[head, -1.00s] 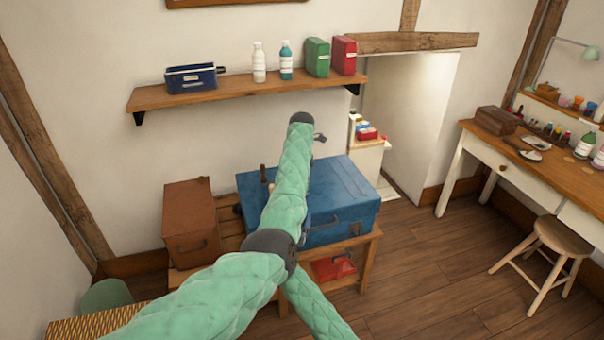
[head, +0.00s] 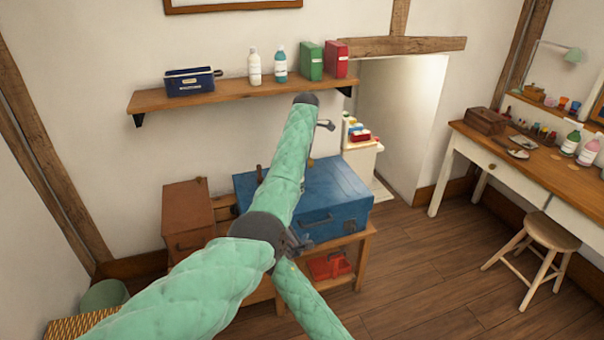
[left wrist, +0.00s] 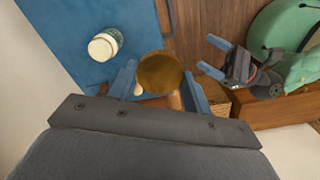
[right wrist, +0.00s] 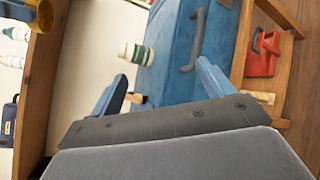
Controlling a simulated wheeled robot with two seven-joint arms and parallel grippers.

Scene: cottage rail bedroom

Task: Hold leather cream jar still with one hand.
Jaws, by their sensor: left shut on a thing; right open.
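A round amber-brown jar, which I take as the leather cream jar (left wrist: 161,73), sits between the fingers of my left gripper (left wrist: 160,80) in the left wrist view. The jar also shows at the top left of the right wrist view (right wrist: 42,14). My right gripper (right wrist: 162,70) is open and empty, facing the trunk's front. It is in the head view too (head: 297,243), beside my left elbow. My left forearm hides part of the trunk in the head view.
The blue trunk (head: 335,195) has a white-capped, green-labelled bottle (left wrist: 104,45) on its top. A brown case (head: 188,220) stands left of it, a red box (head: 330,265) below. A wall shelf (head: 225,92) with bottles and boxes is behind.

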